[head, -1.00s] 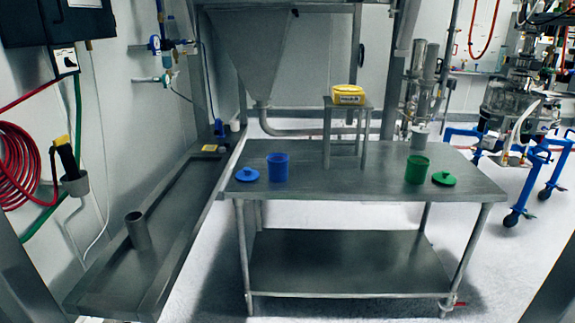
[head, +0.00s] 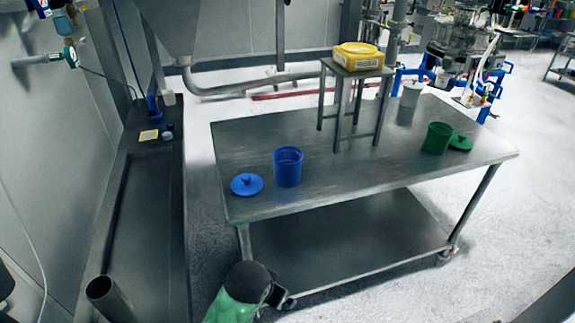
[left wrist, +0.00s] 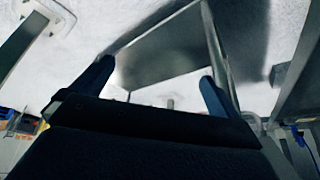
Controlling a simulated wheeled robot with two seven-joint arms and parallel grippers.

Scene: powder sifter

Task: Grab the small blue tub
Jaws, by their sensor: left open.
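The small blue tub (head: 288,168) stands upright and open-topped on the steel table, near its left front. Its blue lid (head: 247,185) lies on the table just left of it. My left gripper (head: 283,298) is low at the bottom of the head view, in front of the table and below its top, apart from the tub. In the left wrist view its two dark fingers (left wrist: 155,85) are spread wide with nothing between them. The tub does not show clearly in that view. My right gripper is not in view.
The steel table (head: 400,175) also bears a green tub (head: 437,138), a green lid (head: 461,143), a white cup (head: 411,94) and a small stand with a yellow box (head: 357,56). A long trough (head: 147,220) runs along the left. Floor is clear between them.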

